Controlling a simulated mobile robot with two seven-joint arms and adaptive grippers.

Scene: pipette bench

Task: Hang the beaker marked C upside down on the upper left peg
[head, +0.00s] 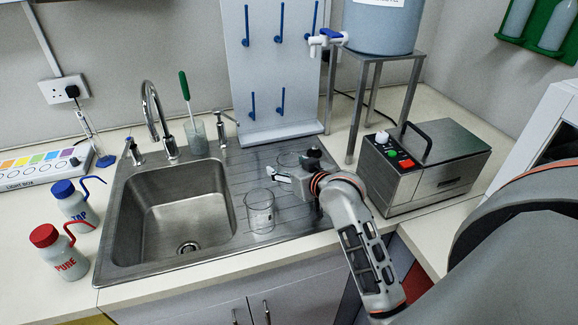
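A clear glass beaker (260,212) stands on the ribbed steel drainboard, right of the sink. Its small dark marking is too small to read. A second glass vessel (289,158) shows partly behind my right gripper. The peg board (265,70) stands behind the drainboard with blue pegs, and its upper left peg (247,22) is bare. My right gripper (273,174) reaches in from the right, its fingertips pointing left, just above and behind the near beaker. It seems to hold nothing, but its finger gap is unclear. My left gripper is out of view.
The sink (178,212) with its tap (155,115) lies left of the drainboard. A grey box with a handle (420,168) and a metal stand (369,70) under a blue tank (383,30) are at the right. Two wash bottles (60,252) (76,204) stand far left.

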